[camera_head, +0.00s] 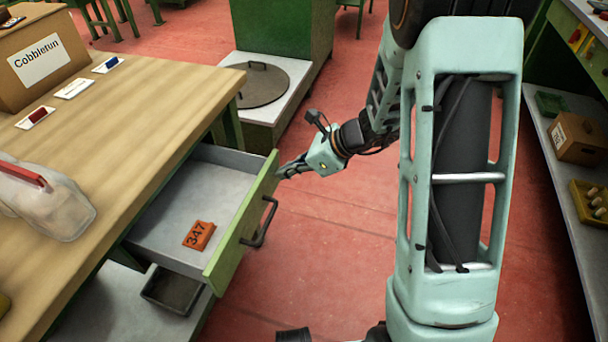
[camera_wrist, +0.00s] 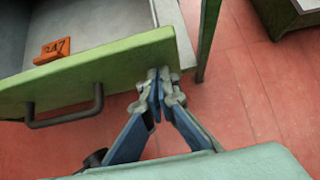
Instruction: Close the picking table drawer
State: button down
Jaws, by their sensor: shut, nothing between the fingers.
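The picking table drawer (camera_head: 243,222) is pulled out from the wooden-topped table (camera_head: 165,100). It has a green front with a dark bar handle (camera_head: 264,225) and a grey inside. An orange tag marked 347 (camera_head: 199,236) lies in it. My gripper (camera_head: 281,172) is shut and empty, with its fingertips at the far end of the drawer front. In the wrist view, the closed fingertips (camera_wrist: 159,73) overlap the right end of the green front (camera_wrist: 90,72), right of the handle (camera_wrist: 65,117). I cannot tell whether they touch it.
A cardboard box labelled Cobbletun (camera_head: 45,60), small label cards and a clear bag (camera_head: 40,200) are on the table. A dark tray (camera_head: 170,290) sits below the drawer. A green cabinet (camera_head: 280,35) stands behind. Shelves (camera_head: 560,160) line the right. The red floor between is clear.

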jog(key=p, duration=0.2)
send_over(225, 170)
jog(key=shift+s+d, duration=0.2)
jog(key=shift+d, duration=0.2)
jog(key=shift+w+a+r, duration=0.1)
jog(key=shift+a, duration=0.2)
jog(key=shift+a+r, duration=0.1)
